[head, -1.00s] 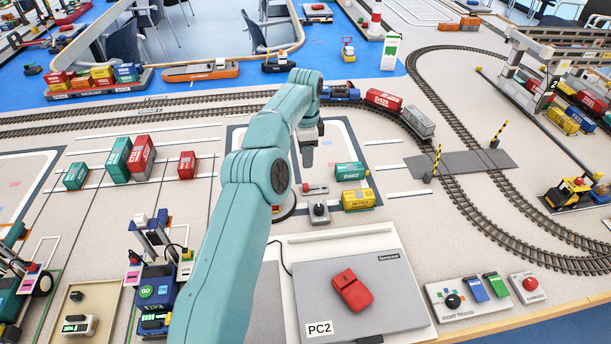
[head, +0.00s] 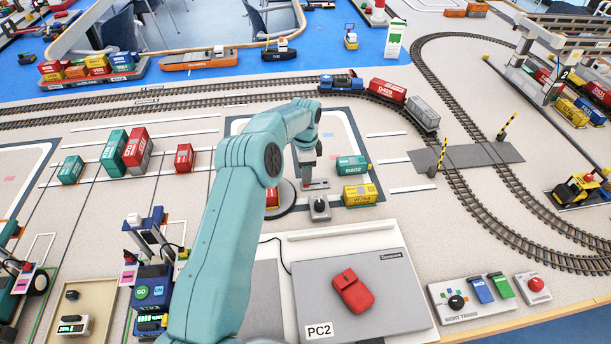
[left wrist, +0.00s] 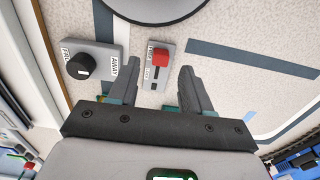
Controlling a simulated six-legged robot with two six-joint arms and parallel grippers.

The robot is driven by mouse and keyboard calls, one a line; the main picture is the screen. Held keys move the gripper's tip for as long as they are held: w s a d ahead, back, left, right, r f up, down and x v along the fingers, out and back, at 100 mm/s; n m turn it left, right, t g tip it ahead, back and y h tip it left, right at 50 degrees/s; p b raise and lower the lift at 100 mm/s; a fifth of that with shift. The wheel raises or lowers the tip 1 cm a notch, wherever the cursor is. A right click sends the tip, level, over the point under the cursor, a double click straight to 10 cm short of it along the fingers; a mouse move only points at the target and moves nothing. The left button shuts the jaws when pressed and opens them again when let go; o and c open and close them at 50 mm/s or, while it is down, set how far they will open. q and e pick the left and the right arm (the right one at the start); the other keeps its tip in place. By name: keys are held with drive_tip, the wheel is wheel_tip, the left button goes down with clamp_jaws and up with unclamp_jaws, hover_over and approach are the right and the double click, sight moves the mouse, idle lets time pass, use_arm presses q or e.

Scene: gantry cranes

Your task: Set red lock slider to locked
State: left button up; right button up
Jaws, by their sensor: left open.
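The red lock slider (left wrist: 160,57) sits on a small grey plate (left wrist: 157,76) in the left wrist view. Small lettering runs along the plate's left side, and the red knob is at the upper end, beside what looks like "FREE". My left gripper (left wrist: 156,88) is open, its two fingers on either side of the plate's lower part in that view, with nothing between them gripped. In the head view my left gripper (head: 308,178) hangs pointing down right over the grey plate (head: 318,184) and hides the red knob. My right gripper is not in view.
A grey box with a black rotary knob (head: 319,206) stands close beside the slider plate. A yellow container (head: 359,194) and a teal container (head: 352,165) stand to its right.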

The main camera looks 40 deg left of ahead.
use_arm(q)
wheel_tip(320, 180, down, 3)
drive_tip(key=shift+w, duration=0.15)
drive_tip(key=shift+f, duration=0.5)
drive_tip(key=shift+f, duration=0.1)
clamp_jaws()
